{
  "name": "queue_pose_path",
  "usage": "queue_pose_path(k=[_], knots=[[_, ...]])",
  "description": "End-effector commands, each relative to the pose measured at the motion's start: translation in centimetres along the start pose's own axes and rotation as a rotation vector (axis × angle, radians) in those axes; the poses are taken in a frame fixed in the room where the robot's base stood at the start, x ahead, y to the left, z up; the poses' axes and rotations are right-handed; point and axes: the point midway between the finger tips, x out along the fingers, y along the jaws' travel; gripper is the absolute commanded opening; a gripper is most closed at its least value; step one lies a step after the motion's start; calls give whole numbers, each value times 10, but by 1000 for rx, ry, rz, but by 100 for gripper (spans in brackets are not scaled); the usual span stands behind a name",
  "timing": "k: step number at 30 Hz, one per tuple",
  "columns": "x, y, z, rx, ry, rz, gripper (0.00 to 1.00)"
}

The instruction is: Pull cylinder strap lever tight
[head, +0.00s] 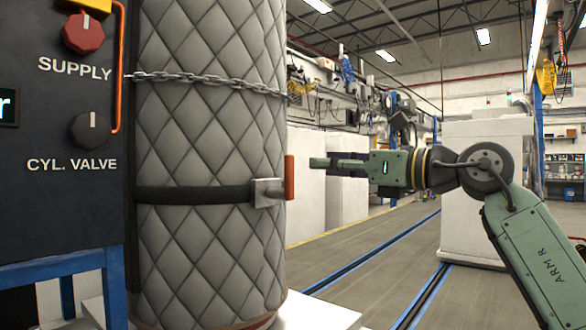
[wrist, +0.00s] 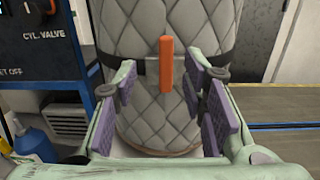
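The cylinder (head: 215,120) stands upright in a grey quilted jacket, and it fills the middle of the wrist view (wrist: 150,110). A black strap (head: 190,195) runs around its lower half to a metal buckle (head: 267,192). The orange strap lever (head: 290,178) stands upright at the buckle. In the wrist view the lever (wrist: 166,64) appears between my finger pads, nearer the far ends. My gripper (head: 318,163) is to the right of the lever at about its height, pointing at it, with a gap between. In the wrist view my gripper (wrist: 165,95) is open and empty.
A dark panel (head: 60,130) with SUPPLY (head: 83,32) and CYL. VALVE (head: 90,130) knobs stands left of the cylinder on a blue frame. A chain (head: 205,80) crosses the cylinder above the strap. Open floor (head: 370,255) lies to the right, before white blocks.

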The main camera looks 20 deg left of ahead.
Motion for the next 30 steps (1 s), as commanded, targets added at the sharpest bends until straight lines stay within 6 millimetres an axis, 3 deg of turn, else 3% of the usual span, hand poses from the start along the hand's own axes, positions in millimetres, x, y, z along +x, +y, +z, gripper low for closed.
queue_pose_path(k=[5, 21, 30], knots=[[4, -6, -5, -21, 51, -28, 38], [93, -7, -7, -18, 45, -24, 38], [105, -8, -9, -19, 44, -26, 38]])
